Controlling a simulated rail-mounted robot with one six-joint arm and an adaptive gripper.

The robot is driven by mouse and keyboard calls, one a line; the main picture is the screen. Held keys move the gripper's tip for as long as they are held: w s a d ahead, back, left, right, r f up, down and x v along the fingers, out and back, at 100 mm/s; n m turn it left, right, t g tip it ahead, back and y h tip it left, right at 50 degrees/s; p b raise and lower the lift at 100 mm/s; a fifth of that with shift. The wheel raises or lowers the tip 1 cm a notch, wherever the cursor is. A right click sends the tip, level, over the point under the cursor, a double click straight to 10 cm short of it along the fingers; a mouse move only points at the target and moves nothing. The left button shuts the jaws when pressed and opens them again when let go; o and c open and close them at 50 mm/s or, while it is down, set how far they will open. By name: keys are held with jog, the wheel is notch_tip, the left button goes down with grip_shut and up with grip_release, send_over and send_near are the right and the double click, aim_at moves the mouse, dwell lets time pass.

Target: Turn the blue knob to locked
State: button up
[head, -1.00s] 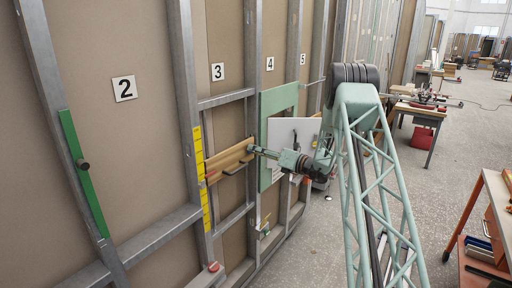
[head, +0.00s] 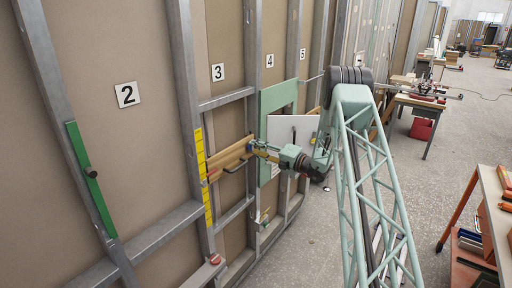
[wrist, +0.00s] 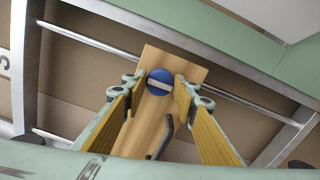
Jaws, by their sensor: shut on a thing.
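The blue knob (wrist: 161,83), round with a pale bar across its face, sits on a light wooden board (wrist: 178,62) in the wrist view. The bar lies nearly level there, tilted slightly down to the right. My gripper (wrist: 157,86) has one yellow-padded finger on each side of the knob and is shut on it. In the head view my gripper (head: 259,148) is at the right end of the wooden board (head: 225,158), and the knob is hidden there. A dark lever handle (wrist: 162,138) is on the board below the knob, between the fingers.
Metal studs and rails frame the wall around the board. A yellow strip (head: 203,175) is on the stud at left, and a green strip (head: 90,180) with a dark knob is farther left. A green frame (head: 270,102) stands behind my gripper.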

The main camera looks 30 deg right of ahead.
dwell(0.4)
jog(key=o, duration=0.8)
jog(key=shift+o, duration=0.2)
jog(key=shift+s+d, duration=0.1)
jog(key=shift+s, duration=0.05)
jog(key=v, duration=1.1)
jog(key=shift+s+d, duration=0.15)
jog(key=shift+s, duration=0.15)
